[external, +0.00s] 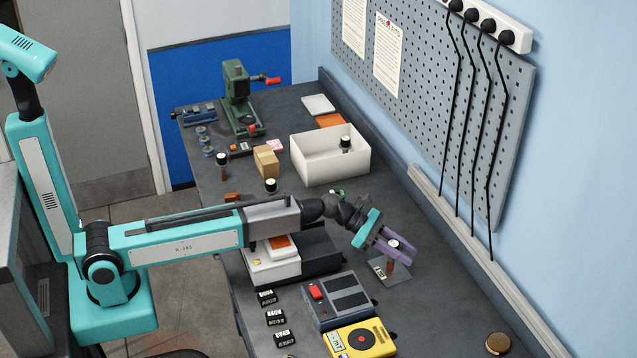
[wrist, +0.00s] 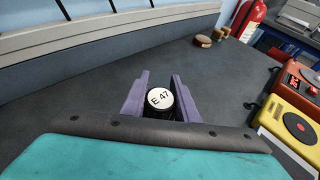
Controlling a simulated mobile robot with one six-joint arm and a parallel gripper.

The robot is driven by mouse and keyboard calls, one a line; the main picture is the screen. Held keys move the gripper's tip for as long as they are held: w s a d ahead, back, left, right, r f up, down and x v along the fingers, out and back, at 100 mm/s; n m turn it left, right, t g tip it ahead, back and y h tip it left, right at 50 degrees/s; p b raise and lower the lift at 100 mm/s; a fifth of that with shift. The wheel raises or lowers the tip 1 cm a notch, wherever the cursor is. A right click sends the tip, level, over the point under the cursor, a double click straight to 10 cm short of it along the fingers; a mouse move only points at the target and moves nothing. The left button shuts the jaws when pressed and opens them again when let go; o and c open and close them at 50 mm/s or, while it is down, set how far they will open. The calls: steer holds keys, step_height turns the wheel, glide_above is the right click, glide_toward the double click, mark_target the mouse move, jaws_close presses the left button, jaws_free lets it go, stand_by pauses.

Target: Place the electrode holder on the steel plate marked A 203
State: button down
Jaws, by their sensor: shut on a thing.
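My gripper (external: 396,252) has purple fingers and is shut on an electrode holder with a white round cap and a brown lower part (external: 390,268). In the wrist view the cap (wrist: 160,98) reads E 47 and sits between the two fingers (wrist: 160,80). The holder looks upright. The label is too small to read. I cannot tell whether the holder's foot touches the plate. The plate is hidden in the wrist view.
Other white-capped holders stand on the bench (external: 270,186), (external: 221,160), and one is in the white box (external: 318,176). A blue-grey device (external: 338,300) and a yellow meter (external: 359,338) stand close in front of the plate. The wall is at the right.

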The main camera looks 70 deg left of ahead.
steer(key=shift+f, duration=0.1)
steer(key=c, duration=1.4)
jaws_free()
steer(key=b+v, duration=0.2)
steer(key=v, duration=1)
